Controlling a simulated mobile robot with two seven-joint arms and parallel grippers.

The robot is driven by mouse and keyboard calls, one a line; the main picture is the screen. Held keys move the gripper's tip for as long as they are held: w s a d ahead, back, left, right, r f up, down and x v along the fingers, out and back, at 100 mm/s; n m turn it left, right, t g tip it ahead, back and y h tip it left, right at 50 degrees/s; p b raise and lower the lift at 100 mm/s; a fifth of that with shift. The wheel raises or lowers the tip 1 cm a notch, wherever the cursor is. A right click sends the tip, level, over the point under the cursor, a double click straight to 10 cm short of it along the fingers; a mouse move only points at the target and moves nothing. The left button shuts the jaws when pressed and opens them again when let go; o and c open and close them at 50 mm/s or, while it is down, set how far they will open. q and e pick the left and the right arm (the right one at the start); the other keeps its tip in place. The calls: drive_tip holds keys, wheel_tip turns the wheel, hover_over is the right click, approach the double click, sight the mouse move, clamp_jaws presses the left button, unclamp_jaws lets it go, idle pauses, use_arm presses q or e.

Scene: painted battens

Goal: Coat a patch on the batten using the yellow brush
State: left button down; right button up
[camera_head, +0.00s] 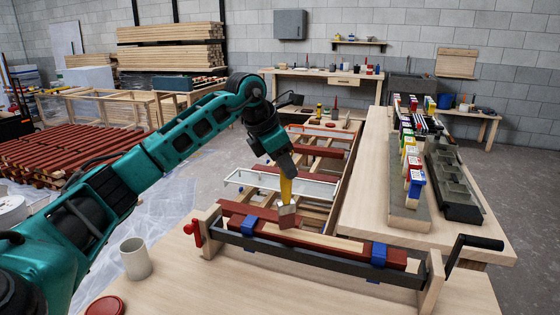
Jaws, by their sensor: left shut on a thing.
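My left gripper (283,165) is shut on the yellow brush (286,189) and holds it upright, head down. The brush's grey metal head (287,211) is over the batten, with dark red at its lower edge. I cannot tell whether the bristles touch the wood. The batten (320,241) lies across the front bench in a dark clamp frame, held by two blue blocks (248,226) (379,255). My right gripper is not in view.
A pale cup (135,258) and a round red-topped item (106,306) stand at the bench's front left. A black crank handle (470,247) sticks up at the right. Several colourful containers (413,170) line the right-hand bench. Red-painted battens (75,160) are stacked at the left.

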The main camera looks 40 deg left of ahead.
use_arm(q)
drive_tip(key=shift+w+d+p, duration=0.7)
drive_tip(key=shift+w+d, duration=0.85)
drive_tip(key=shift+d, duration=3.15)
drive_tip(key=shift+w+d+p, duration=0.7)
drive_tip(key=shift+w+d, duration=0.8)
drive_tip(key=shift+d, duration=3.2)
drive_tip(key=shift+s+a+f+b, duration=0.3)
drive_tip(key=shift+s+a, duration=0.75)
drive_tip(key=shift+a, duration=2.3)
drive_tip(key=shift+s+a+f+b, duration=0.25)
drive_tip(key=shift+s+a, duration=0.85)
drive_tip(key=shift+a, duration=2.3)
drive_tip(key=shift+s+a+f+b, duration=0.25)
drive_tip(key=shift+s+a, duration=0.8)
drive_tip(key=shift+a, duration=2.3)
drive_tip(key=shift+s+a+r, duration=0.1)
drive_tip(key=shift+s+a, duration=0.2)
drive_tip(key=shift+a, duration=0.6)
drive_tip(key=shift+s+a, duration=0.25)
drive_tip(key=shift+a, duration=0.7)
drive_tip(key=shift+s+a+r, duration=0.1)
drive_tip(key=shift+s+a, duration=0.2)
drive_tip(key=shift+a, duration=0.6)
